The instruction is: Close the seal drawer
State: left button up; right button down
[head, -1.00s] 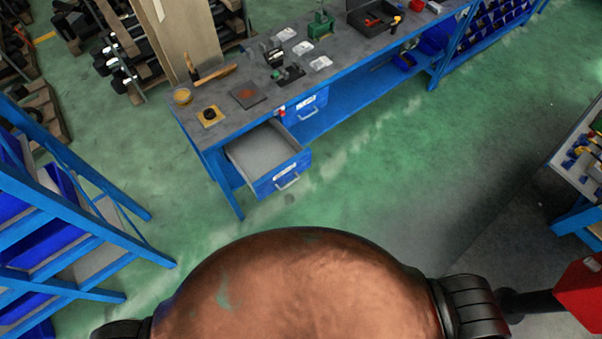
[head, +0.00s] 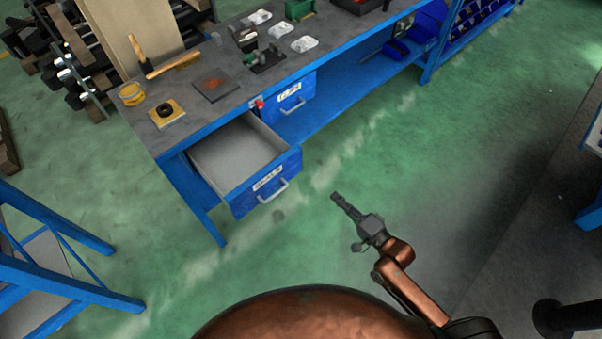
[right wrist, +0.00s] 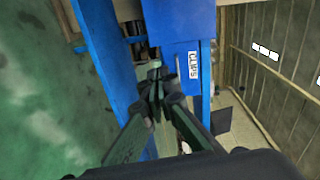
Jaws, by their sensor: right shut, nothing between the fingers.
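The seal drawer (head: 268,186) is a blue drawer with a grey handle and a white label. In the head view it stands pulled out from under the left part of the workbench, and its grey inside looks empty. My right gripper (head: 336,197) is shut and empty. It is in front of and to the right of the seal drawer, apart from it. In the right wrist view its fingers (right wrist: 156,82) point toward the bench, with a drawer labelled CLIPS (right wrist: 191,65) behind them. My left gripper is not in view.
The workbench (head: 215,60) carries a hammer, a yellow tin, a dark plate and small parts. The clips drawer (head: 290,97) is shut, to the right of the seal drawer. A blue rack (head: 60,285) stands at lower left. The green floor before the bench is clear.

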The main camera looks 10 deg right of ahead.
jog(key=a+r+y, duration=0.1)
jog(key=a+r, duration=0.1)
jog(key=b, duration=0.4)
send_near(297, 165)
jog(key=shift+m, duration=0.3)
jog(key=x, duration=0.5)
jog(key=shift+w+a+f, duration=0.2)
jog(key=shift+w+f, duration=0.15)
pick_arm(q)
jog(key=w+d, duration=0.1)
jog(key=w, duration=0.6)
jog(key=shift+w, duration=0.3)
pick_arm(e)
jog(key=shift+w+a+r, duration=0.1)
jog(key=shift+w+a, duration=0.15)
jog(key=shift+w, duration=0.2)
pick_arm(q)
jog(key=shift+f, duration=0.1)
pick_arm(e)
jog(key=shift+w, duration=0.1)
